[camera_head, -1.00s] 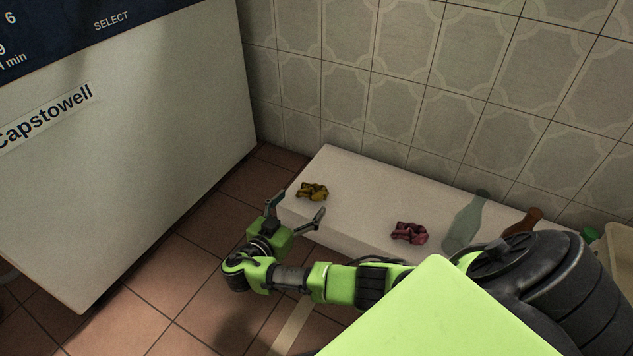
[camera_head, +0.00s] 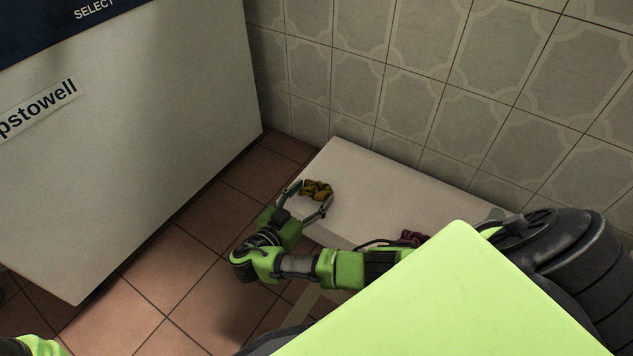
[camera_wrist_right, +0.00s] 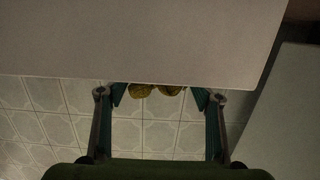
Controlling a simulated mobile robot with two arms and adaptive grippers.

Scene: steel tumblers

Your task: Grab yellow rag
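The yellow rag (camera_head: 318,188) lies crumpled near the left end of the white ledge. My right gripper (camera_head: 311,197) is open, with its fingertips at the near side of the rag, one to each side. In the right wrist view the rag (camera_wrist_right: 143,91) shows between the two spread fingertips (camera_wrist_right: 160,94), partly cut off by the pale ledge surface. I cannot tell whether a finger touches it. My left gripper is not in view.
The white ledge (camera_head: 375,180) runs along the tiled wall. A dark red rag (camera_head: 411,237) lies farther right on it, partly hidden by my right arm. A large white machine (camera_head: 150,150) stands at the left. The ledge between the rags is clear.

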